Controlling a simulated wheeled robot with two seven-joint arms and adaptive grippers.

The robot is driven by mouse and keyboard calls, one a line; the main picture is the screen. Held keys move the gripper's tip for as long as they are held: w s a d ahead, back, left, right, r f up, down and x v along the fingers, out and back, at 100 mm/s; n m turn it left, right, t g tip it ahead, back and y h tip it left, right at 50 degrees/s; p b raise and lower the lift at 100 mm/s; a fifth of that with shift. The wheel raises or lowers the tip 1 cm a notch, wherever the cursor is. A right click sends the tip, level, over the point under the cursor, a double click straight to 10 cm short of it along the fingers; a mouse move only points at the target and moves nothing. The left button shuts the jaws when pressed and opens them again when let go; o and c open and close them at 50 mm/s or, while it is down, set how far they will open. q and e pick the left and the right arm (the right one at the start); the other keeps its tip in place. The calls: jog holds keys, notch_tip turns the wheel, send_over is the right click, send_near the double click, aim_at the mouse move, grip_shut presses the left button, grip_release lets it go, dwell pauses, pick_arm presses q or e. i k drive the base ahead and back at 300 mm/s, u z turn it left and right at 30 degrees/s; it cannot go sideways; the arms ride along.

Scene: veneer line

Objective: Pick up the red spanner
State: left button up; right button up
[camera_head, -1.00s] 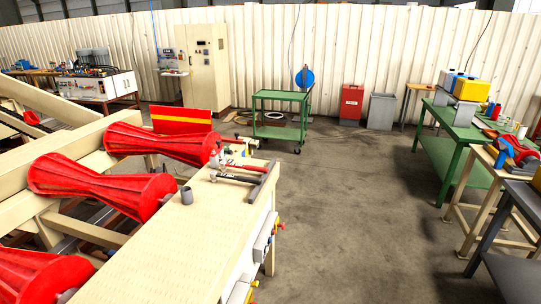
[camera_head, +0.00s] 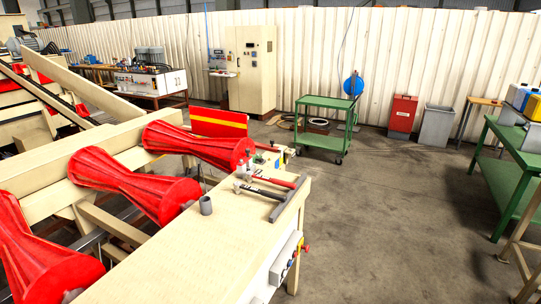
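I cannot clearly make out a red spanner. Several small tools lie at the far end of the cream bench top (camera_head: 215,240). One is a red and dark long-handled tool (camera_head: 275,181), too small to name for certain. A dark grey bar-like piece (camera_head: 285,203) lies near the bench's right edge. Neither of my grippers is in view.
Large red waisted rollers (camera_head: 130,183) line the frame left of the bench. A green trolley (camera_head: 325,102) stands beyond it. A red bin (camera_head: 402,114) and a grey bin (camera_head: 437,125) stand by the wall. A green table (camera_head: 512,150) is at the right. Floor between is clear.

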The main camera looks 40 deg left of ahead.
aim_at(249, 175)
jog(key=u, duration=0.1)
jog(key=i, duration=0.75)
jog(key=u, duration=1.15)
jog(key=i, duration=0.7)
jog(key=u, duration=0.8)
